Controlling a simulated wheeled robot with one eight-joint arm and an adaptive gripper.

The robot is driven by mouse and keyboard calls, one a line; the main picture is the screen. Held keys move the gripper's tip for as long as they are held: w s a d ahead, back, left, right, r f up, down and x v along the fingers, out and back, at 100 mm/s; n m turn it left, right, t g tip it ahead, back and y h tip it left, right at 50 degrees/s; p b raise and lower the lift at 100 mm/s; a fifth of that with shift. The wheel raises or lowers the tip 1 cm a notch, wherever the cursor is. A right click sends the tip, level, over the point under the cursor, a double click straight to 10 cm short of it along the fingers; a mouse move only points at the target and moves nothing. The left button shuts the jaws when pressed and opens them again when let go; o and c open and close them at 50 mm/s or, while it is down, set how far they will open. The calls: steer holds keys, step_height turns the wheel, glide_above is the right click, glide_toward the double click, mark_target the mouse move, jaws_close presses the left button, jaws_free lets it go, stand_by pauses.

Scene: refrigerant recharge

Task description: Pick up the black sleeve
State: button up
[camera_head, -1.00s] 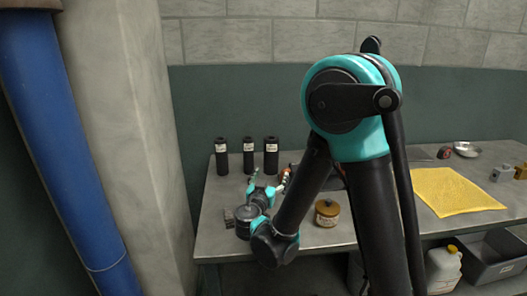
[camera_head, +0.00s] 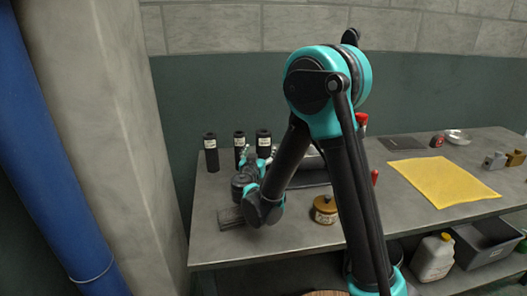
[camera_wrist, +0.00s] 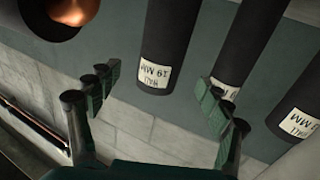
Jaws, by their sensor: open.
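Three upright black sleeves with white labels stand at the back left of the workbench: the left sleeve (camera_head: 211,154), the middle sleeve (camera_head: 239,151) and the right sleeve (camera_head: 263,143). My gripper (camera_head: 256,157) is open and empty just in front of the middle and right ones. In the wrist view, which is upside down, a sleeve (camera_wrist: 168,35) with a "19 MM" label shows between the open fingers (camera_wrist: 160,88), and appears to lie beyond them. Another sleeve (camera_wrist: 245,50) is partly covered by the right-hand finger. The third (camera_wrist: 302,108) is at the right edge.
A brown jar (camera_head: 325,211) stands near the front of the workbench (camera_head: 370,232). A yellow cloth (camera_head: 445,181) lies to the right. A rounded copper-coloured thing (camera_wrist: 74,9) shows at the wrist view's upper left. A wall is behind the sleeves; a pillar (camera_head: 95,120) stands left.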

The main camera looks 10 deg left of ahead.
steer(key=w, duration=0.7)
steer(key=shift+w+d, duration=0.3)
steer(key=shift+f, duration=0.1)
steer(key=shift+c, duration=0.5)
steer(key=c, duration=1.2)
